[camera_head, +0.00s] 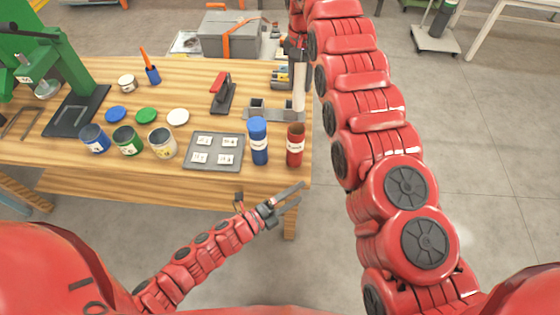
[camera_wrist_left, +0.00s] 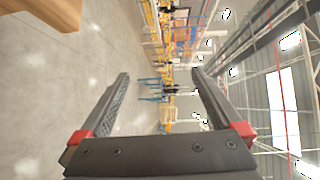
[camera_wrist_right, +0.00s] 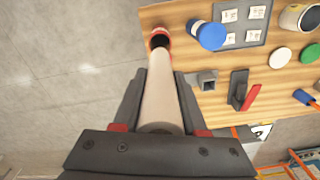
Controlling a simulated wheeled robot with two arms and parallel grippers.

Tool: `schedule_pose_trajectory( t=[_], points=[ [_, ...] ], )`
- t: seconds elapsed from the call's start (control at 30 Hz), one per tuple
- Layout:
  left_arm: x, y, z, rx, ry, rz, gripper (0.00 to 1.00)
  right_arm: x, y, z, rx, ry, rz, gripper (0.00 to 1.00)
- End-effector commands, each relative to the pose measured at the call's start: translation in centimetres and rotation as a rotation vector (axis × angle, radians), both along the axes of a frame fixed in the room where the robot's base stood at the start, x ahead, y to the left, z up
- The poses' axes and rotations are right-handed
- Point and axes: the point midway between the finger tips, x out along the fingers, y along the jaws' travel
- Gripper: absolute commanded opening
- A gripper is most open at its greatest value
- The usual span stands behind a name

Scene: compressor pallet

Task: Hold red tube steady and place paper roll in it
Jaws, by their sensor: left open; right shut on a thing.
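The red tube (camera_head: 295,145) stands upright at the right front corner of the wooden table, with its dark opening up in the right wrist view (camera_wrist_right: 160,40). My right gripper (camera_head: 297,55) is shut on the white paper roll (camera_head: 299,90), which hangs upright beyond the tube in the head view. The roll (camera_wrist_right: 160,105) lies between the fingers in the right wrist view, its far end close to the tube's mouth and apparently above it. My left gripper (camera_head: 286,198) is open and empty, in front of the table edge and below the tube.
A blue tube (camera_head: 258,140) stands just left of the red one. A grey tray (camera_head: 214,152) with labelled cards, paint cans and coloured lids lie farther left. A grey bracket (camera_head: 258,111) sits behind the tubes.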

Motion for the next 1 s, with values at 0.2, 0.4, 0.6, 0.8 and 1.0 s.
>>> schedule_pose_trajectory(
  t=[0.2,0.4,0.6,0.8,1.0],
  points=[
    [3.8,2.7,-5.5,0.704,-0.275,0.011,1.00,0.0,0.0,0.0,0.000,0.000,0.000,0.00],
    [8.3,4.8,-3.4,1.151,-0.580,0.056,1.00,0.0,0.0,0.0,0.000,0.000,0.000,0.00],
    [10.4,5.0,-0.5,1.341,-0.747,0.102,1.00,0.0,0.0,0.0,0.000,0.000,0.000,0.00],
    [11.4,4.6,-0.4,1.367,-0.771,0.108,1.00,0.0,0.0,0.0,0.000,0.000,0.000,0.00],
    [13.5,3.7,-1.1,1.365,-0.772,0.107,1.00,0.0,0.0,0.0,0.000,0.000,0.000,0.00]
  ],
)
